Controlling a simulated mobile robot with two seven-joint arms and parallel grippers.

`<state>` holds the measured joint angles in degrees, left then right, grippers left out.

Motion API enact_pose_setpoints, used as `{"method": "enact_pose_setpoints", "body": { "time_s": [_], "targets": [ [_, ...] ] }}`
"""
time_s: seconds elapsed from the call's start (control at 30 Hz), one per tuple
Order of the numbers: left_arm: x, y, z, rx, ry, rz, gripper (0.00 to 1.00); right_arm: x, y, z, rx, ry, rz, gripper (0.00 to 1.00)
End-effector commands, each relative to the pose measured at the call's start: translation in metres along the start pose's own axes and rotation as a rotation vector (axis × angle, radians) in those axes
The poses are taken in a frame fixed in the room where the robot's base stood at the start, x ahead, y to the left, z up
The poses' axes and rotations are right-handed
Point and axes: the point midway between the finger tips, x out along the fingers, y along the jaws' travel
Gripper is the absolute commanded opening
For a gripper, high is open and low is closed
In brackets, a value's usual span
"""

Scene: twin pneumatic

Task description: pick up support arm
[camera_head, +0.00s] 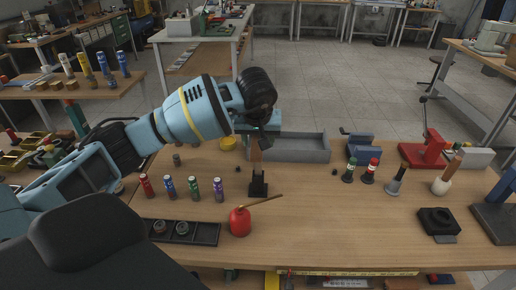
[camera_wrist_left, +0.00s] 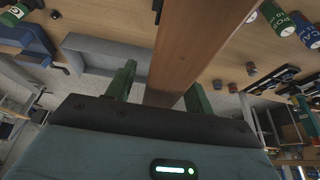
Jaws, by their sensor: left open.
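A brown wooden bar (camera_head: 256,157), which I take for the support arm, stands upright on a small black base (camera_head: 258,186) in the middle of the table. My left gripper (camera_head: 262,138) is at the bar's upper end, which it partly hides. In the left wrist view the bar (camera_wrist_left: 197,45) runs between the two green fingers of my left gripper (camera_wrist_left: 162,76), closer to the right finger. The jaws are open, with a clear gap at the left finger. My right gripper is not in view.
A red oil can (camera_head: 240,221) with a long spout stands just in front of the base. Several small cylinders (camera_head: 194,189) stand to the left, above a black tray (camera_head: 205,240). A grey open tray (camera_head: 305,156) lies behind.

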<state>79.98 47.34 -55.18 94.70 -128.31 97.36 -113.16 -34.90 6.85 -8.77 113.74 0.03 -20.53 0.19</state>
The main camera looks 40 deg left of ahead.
Motion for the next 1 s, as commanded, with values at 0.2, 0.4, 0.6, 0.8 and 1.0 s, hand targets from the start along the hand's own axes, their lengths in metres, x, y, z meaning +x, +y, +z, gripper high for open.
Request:
{"method": "enact_pose_setpoints", "body": {
  "time_s": [0.2,0.4,0.6,0.8,1.0],
  "targets": [
    [0.0008,0.0002,-0.0003,0.0,0.001,0.001,0.53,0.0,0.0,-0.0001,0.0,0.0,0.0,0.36],
    [0.0006,0.0002,-0.0003,0.0,0.001,0.001,0.29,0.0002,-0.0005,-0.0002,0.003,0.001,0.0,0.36],
    [0.0005,0.0002,-0.0003,0.0,0.001,0.001,0.03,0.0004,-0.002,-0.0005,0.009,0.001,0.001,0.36],
    [-0.0002,0.0003,-0.0008,-0.001,0.002,0.002,0.0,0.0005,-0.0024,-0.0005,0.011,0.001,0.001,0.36],
    [-0.0084,0.0004,-0.0048,-0.001,0.004,0.002,0.0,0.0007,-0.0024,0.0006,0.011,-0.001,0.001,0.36]
  ]
}}
